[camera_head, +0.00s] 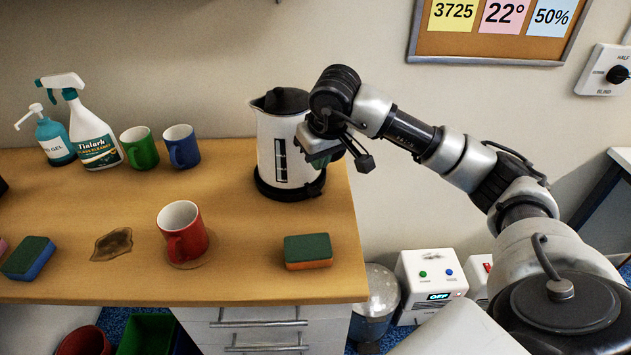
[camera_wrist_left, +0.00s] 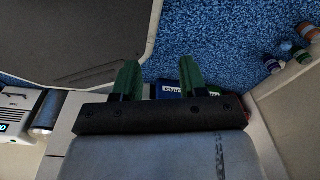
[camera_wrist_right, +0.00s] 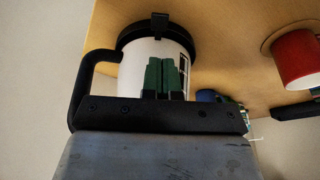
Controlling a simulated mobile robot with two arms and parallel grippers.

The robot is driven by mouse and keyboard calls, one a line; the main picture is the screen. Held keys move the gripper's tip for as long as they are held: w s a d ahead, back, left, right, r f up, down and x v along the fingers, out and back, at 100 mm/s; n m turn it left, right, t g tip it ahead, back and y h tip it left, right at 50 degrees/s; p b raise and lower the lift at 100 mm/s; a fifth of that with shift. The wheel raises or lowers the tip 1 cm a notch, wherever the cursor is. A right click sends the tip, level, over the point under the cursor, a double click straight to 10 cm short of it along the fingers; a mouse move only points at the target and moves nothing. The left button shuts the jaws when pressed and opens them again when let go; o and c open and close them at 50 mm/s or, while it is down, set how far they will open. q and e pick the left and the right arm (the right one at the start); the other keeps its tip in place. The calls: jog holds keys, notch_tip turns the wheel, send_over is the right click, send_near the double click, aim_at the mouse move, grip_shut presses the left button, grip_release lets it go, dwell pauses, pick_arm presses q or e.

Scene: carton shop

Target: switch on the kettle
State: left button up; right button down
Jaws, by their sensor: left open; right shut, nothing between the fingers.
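The kettle (camera_head: 268,150) is white with a black lid, a dark level window and a black base, upright near the table's right end. It also shows in the right wrist view (camera_wrist_right: 130,70), with its black handle (camera_wrist_right: 82,85) at left and a small black tab (camera_wrist_right: 160,22) on the black ring at its end. My right gripper (camera_head: 330,157) is shut and empty, at the kettle's right side. Its green fingers (camera_wrist_right: 162,75) overlap the white body; I cannot tell if they touch it. My left gripper (camera_wrist_left: 161,80) is open and empty, above the blue floor, outside the head view.
On the wooden table (camera_head: 110,285) stand a red mug (camera_head: 185,238), a green mug (camera_head: 140,150), a blue mug (camera_head: 183,148), a spray bottle (camera_head: 92,140) and a gel bottle (camera_head: 53,138). An orange-green sponge (camera_head: 308,252) lies near the front right edge. A brown stain marks the tabletop.

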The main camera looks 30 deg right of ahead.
aim_at(316, 193)
jog(key=x, duration=0.4)
jog(key=p+x, duration=0.1)
jog(key=x, duration=0.1)
jog(key=shift+s+f, duration=0.25)
jog(key=shift+f, duration=0.8)
pick_arm(q)
jog(key=shift+s+a+r, duration=0.1)
jog(key=shift+s+r, duration=0.4)
jog(key=shift+r, duration=0.3)
pick_arm(e)
notch_tip(316, 193, down, 2)
jog(key=t+b, duration=0.1)
jog(key=b, duration=0.3)
jog(key=shift+s, duration=0.1)
jog(key=shift+r+p, duration=0.3)
jog(key=shift+r, duration=0.1)
pick_arm(q)
notch_tip(316, 193, down, 4)
jog(key=shift+r, duration=0.15)
pick_arm(e)
jog(key=shift+r, duration=0.15)
pick_arm(q)
jog(key=shift+w+r+p, duration=0.1)
jog(key=shift+r+p, duration=0.25)
jog(key=shift+p, duration=0.05)
pick_arm(e)
jog(key=shift+r, duration=0.65)
